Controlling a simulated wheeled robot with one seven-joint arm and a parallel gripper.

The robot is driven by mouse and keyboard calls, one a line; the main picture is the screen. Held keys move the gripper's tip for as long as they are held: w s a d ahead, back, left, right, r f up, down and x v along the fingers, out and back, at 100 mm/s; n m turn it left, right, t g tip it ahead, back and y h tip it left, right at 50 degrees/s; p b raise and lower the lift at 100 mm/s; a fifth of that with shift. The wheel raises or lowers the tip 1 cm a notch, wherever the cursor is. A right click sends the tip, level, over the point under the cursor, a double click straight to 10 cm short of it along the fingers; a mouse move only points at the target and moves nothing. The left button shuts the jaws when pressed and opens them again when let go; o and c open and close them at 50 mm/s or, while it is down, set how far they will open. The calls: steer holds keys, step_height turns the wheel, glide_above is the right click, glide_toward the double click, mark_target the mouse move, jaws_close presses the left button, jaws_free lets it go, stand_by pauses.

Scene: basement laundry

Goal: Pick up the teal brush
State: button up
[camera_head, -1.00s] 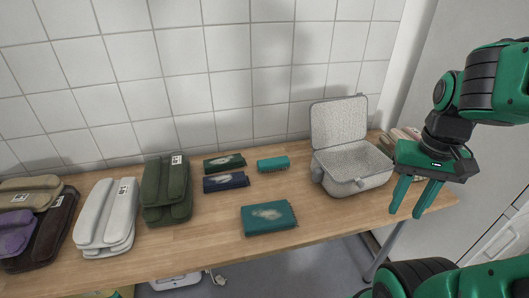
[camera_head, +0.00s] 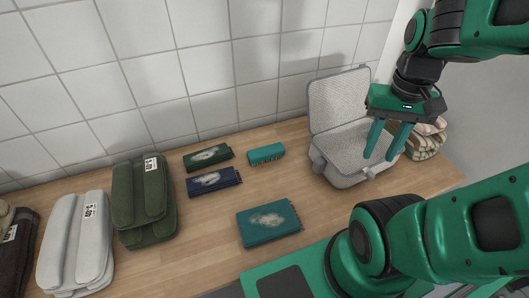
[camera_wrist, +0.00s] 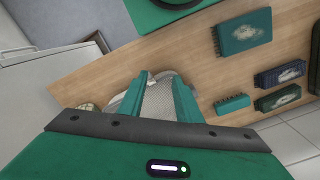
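The teal brush (camera_head: 266,153) is a small block with short bristles along its front edge. It lies on the wooden table towards the wall, left of the open grey case (camera_head: 341,165). In the wrist view the teal brush (camera_wrist: 232,103) is right of my fingers. Nothing is held.
Dark green (camera_head: 208,157), navy (camera_head: 213,181) and larger teal (camera_head: 269,223) patterned, fringed pieces lie near the brush. Green (camera_head: 145,200) and pale grey (camera_head: 75,245) folded bundles stand left. Folded cloths (camera_head: 425,138) sit right of the case. A tiled wall borders the table.

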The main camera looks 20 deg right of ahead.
steer(key=o, duration=0.5)
steer(key=shift+s+r, duration=0.15)
steer(key=shift+s, duration=0.15)
steer(key=shift+o, duration=0.3)
steer(key=shift+s+r, duration=0.15)
steer(key=m+y, duration=0.4)
steer(key=m, duration=0.6)
glide_toward(266, 149)
steer(key=shift+s+a+f, duration=0.1)
steer(key=shift+s+f, duration=0.05)
steer(key=shift+f, duration=0.4)
steer(key=shift+s+a+f, duration=0.1)
steer(key=shift+s+f, duration=0.1)
steer(key=shift+f, duration=0.35)
steer(key=shift+w+a+f+m, duration=0.2)
steer(key=shift+w+m, duration=0.15)
steer(key=shift+m, duration=0.25)
steer(key=shift+a+f, duration=0.25)
steer(key=shift+f, duration=0.15)
steer(key=x, duration=0.6)
steer(key=shift+s+a+f, duration=0.1)
steer(key=shift+s+f, duration=0.05)
steer(key=shift+f, duration=0.15)
